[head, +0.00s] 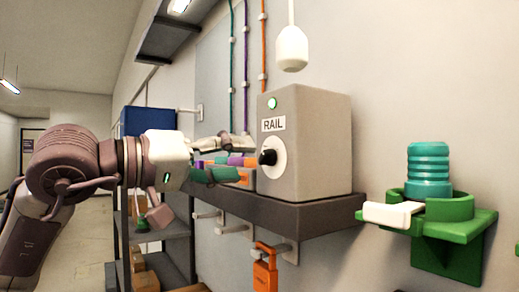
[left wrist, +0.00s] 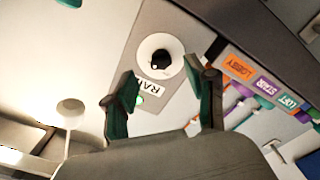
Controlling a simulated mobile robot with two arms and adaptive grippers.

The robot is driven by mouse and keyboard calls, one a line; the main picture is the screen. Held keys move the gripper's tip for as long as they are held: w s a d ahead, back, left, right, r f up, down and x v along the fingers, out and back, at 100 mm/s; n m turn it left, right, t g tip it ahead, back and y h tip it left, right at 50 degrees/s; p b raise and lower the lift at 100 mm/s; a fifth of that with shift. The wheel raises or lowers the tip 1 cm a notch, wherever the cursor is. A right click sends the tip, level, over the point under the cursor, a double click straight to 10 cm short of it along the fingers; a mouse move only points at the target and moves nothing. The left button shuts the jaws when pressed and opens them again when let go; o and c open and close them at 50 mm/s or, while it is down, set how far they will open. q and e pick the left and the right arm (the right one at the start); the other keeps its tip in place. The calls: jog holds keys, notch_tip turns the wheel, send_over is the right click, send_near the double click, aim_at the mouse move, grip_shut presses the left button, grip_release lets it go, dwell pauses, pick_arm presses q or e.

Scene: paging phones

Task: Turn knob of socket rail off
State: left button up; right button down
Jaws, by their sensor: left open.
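The socket rail box is a grey box (head: 308,140) marked RAIL, on a dark shelf; it also shows in the left wrist view (left wrist: 186,101). Its black knob (head: 268,157) sits on a round white dial on the front face. A small green light (head: 272,103) glows above the label. In the left wrist view the knob (left wrist: 160,59) lies just beyond and between the fingertips. My left gripper (head: 240,159) is open with its green-padded fingers (left wrist: 168,88) pointing at the knob, seemingly apart from it. My right gripper is out of view.
A green wall bracket (head: 456,221) holds a ribbed teal cylinder (head: 428,170) at the right. A white bulb-like pendant (head: 292,48) hangs above the box. An orange tag (head: 265,272) hangs below the shelf (head: 290,214). Coloured labels LOBBY (left wrist: 238,68), STAIR and LOFT lie beside the box.

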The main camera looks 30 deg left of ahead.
aim_at(262, 160)
pick_arm(q)
jog(key=p+x, duration=0.1)
jog(key=x, duration=0.3)
jog(key=shift+w+d, duration=0.1)
jog(key=shift+w, duration=0.2)
jog(key=shift+w+d, duration=0.1)
jog(key=shift+w, duration=0.1)
grip_shut()
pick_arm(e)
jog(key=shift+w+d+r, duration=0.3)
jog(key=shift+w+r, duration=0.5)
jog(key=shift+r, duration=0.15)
